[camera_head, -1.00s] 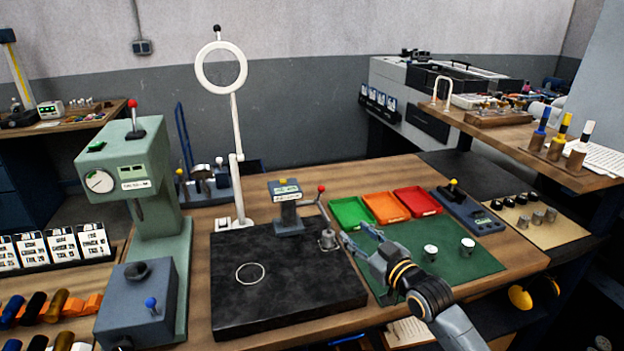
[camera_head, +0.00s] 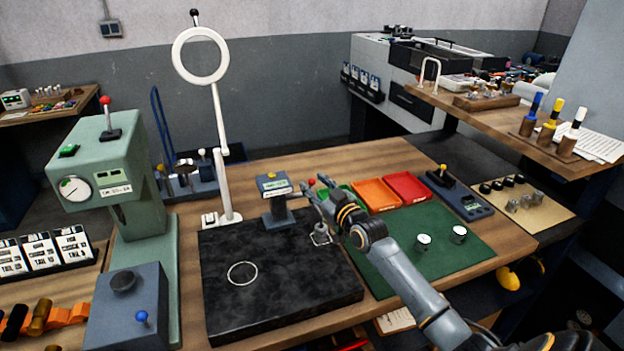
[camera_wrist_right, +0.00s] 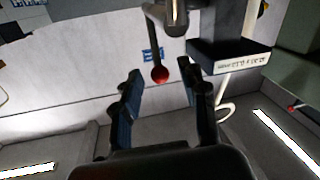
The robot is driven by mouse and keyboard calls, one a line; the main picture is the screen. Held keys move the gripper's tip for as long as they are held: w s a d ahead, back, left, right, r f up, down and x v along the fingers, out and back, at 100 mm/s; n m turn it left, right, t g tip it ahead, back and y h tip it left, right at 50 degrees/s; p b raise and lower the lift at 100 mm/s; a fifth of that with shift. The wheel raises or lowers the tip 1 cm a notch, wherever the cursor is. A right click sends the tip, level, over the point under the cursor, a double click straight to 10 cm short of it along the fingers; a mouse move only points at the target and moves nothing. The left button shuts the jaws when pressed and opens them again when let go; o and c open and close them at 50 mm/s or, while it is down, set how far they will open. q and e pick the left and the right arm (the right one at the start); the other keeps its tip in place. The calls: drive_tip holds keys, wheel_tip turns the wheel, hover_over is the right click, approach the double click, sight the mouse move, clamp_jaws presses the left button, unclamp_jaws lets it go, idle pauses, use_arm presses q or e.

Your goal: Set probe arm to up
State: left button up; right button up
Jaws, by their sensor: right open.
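The probe arm is a thin lever with a red ball knob (camera_head: 311,182). It rises from a small metal base (camera_head: 320,236) on the black plate (camera_head: 285,285), beside a grey gauge stand (camera_head: 278,205) with a yellow button and green display. My right gripper (camera_head: 315,187) is open at the knob, and its fingers hide most of the lever. In the right wrist view, the red ball (camera_wrist_right: 160,74) shows between the two open fingertips (camera_wrist_right: 160,85), with gaps on both sides. My left gripper is not in view.
Green, orange (camera_head: 375,194) and red (camera_head: 408,186) trays stand just behind my right gripper. A green mat (camera_head: 430,265) with two small metal cylinders lies under my right arm. A white ring lamp (camera_head: 200,56) stands at the plate's back left.

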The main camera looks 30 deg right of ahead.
drive_tip(key=shift+w, duration=0.75)
drive_tip(key=shift+w+d, duration=0.1)
drive_tip(key=shift+w, duration=0.1)
clamp_jaws()
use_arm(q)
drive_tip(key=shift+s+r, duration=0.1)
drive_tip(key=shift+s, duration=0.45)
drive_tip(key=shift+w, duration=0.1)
